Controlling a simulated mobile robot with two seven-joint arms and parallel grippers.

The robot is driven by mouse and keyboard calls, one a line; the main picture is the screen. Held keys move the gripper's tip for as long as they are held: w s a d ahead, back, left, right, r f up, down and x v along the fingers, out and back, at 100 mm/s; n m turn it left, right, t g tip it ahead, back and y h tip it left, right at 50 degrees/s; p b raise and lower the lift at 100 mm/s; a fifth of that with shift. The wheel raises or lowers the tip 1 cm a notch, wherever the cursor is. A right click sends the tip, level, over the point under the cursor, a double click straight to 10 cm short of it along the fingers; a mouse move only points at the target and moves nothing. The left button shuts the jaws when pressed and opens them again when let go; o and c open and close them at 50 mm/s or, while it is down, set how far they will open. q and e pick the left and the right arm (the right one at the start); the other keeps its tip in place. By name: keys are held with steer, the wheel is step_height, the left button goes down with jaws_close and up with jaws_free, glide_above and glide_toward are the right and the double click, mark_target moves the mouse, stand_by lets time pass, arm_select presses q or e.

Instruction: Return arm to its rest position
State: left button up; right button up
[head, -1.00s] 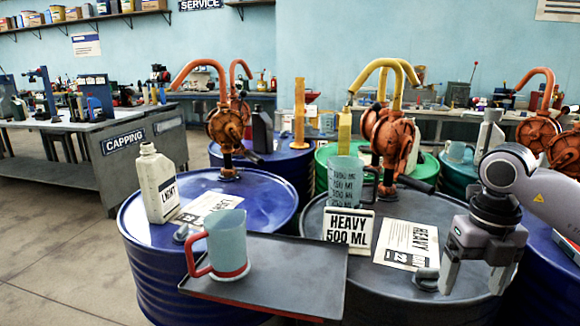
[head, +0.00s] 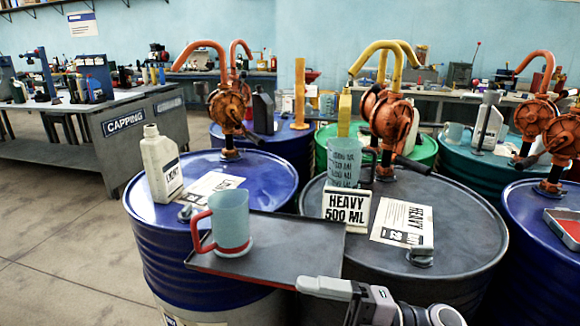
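My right arm is low at the bottom right of the head view. Its gripper (head: 318,287) lies nearly level, pointing left, just in front of the grey tray (head: 300,247). It is seen side-on and cut by the lower edge, so its opening is unclear. I see nothing held in it. My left gripper is out of view. A pale blue mug with a red handle (head: 231,222) stands upright on the tray's left part. A clear measuring jug (head: 343,160) stands behind the HEAVY 500 ML sign (head: 347,208) on the grey drum (head: 460,235).
A white bottle (head: 160,165) stands on the blue drum (head: 265,180) at left. Orange hand pumps (head: 228,108) rise from the drums. A red-edged tray (head: 565,228) lies on the right drum. The capping bench (head: 150,130) is at far left. The floor at lower left is clear.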

steer(key=w+d+f+m+t+h+p, duration=0.1)
steer(key=d+f+m+t+h, duration=0.45)
steer(key=m+t, duration=0.4)
steer(key=w+d+f+m+t+h, duration=0.1)
steer(key=d+f+m+t+h, duration=0.45)
steer(key=m, duration=0.75)
steer(key=s+d+f+m+g+h, duration=0.3)
steer(key=s+f, duration=0.3)
steer(key=f, duration=0.2)
steer(key=s+d+f+m+g+h, duration=0.3)
steer(key=s+f+m, duration=0.1)
steer(key=s+f, duration=0.3)
steer(key=shift+s+d+f+h+p, duration=0.15)
steer(key=shift+s+f+h+p, duration=0.2)
steer(key=shift+f, duration=0.35)
